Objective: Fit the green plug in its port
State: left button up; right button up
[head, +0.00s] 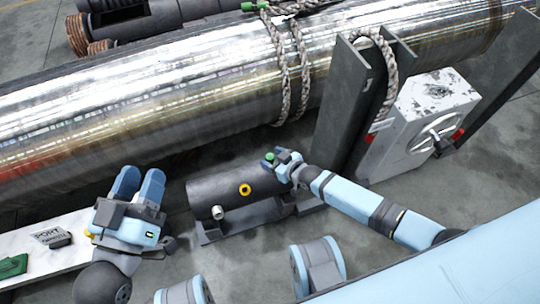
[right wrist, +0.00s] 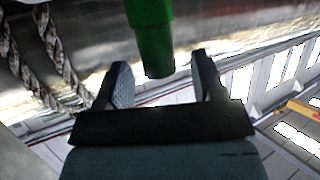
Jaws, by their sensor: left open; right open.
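A green plug (head: 270,157) shows at the top right of the dark barrel (head: 215,187), right at the tips of my right gripper (head: 282,159). In the right wrist view the green plug (right wrist: 152,40) comes down from the top edge, its narrower lower end between the open fingers (right wrist: 164,80), with a gap visible on each side. I cannot tell whether it is seated in a port. The barrel's front bears a yellow ring (head: 245,190) and a silver fitting (head: 217,212). My left gripper (head: 139,183) is open and empty, left of the barrel.
A large shiny pipe (head: 170,105) wrapped with rope (head: 283,75) runs behind the barrel. Grey posts (head: 338,110) and a white valve box (head: 415,125) stand to the right. A white board (head: 60,265) with a dark label plate and a green piece (head: 12,265) lies at the lower left.

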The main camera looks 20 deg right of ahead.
pick_arm(q)
jog(key=shift+a+f+g+y+p, duration=0.8)
jog(key=shift+f+y+p, duration=0.3)
jog(key=shift+p, duration=0.75)
pick_arm(e)
jog(key=v, duration=1.2)
jog(key=shift+s, duration=0.15)
